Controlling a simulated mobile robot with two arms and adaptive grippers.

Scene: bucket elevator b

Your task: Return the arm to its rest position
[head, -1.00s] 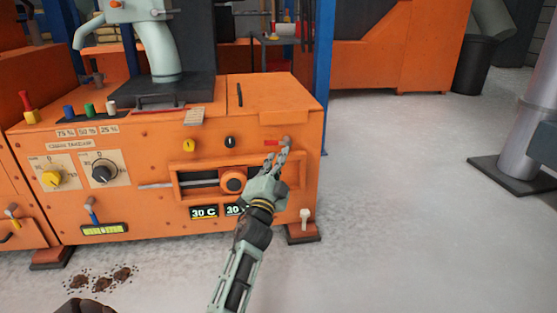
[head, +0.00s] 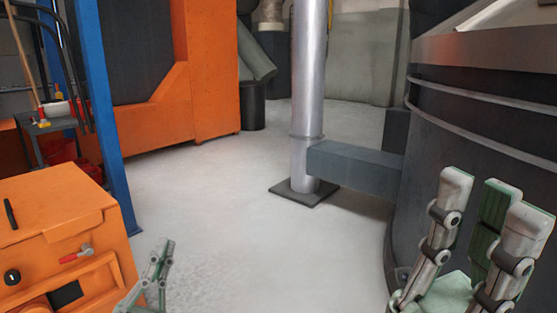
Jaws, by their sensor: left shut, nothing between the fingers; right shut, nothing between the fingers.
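My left gripper (head: 163,248) shows at the bottom left, its thin grey-green fingers pointing up. It is shut and empty, to the right of the orange control cabinet (head: 62,205) and apart from the red-handled lever (head: 76,254) on its front. The lower part of this arm is cut off by the frame's bottom edge. My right gripper (head: 492,200) is large and close at the lower right, its pale-tipped fingers pointing up. It is shut with nothing between the fingers. It overlaps the big dark round tank (head: 455,130) in the picture.
A blue post (head: 103,120) stands behind the cabinet, with a larger orange machine (head: 212,75) further back. A silver column (head: 308,100) on a dark base plate stands in the middle, joined to a grey beam (head: 355,160). The pale floor (head: 260,240) between is clear.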

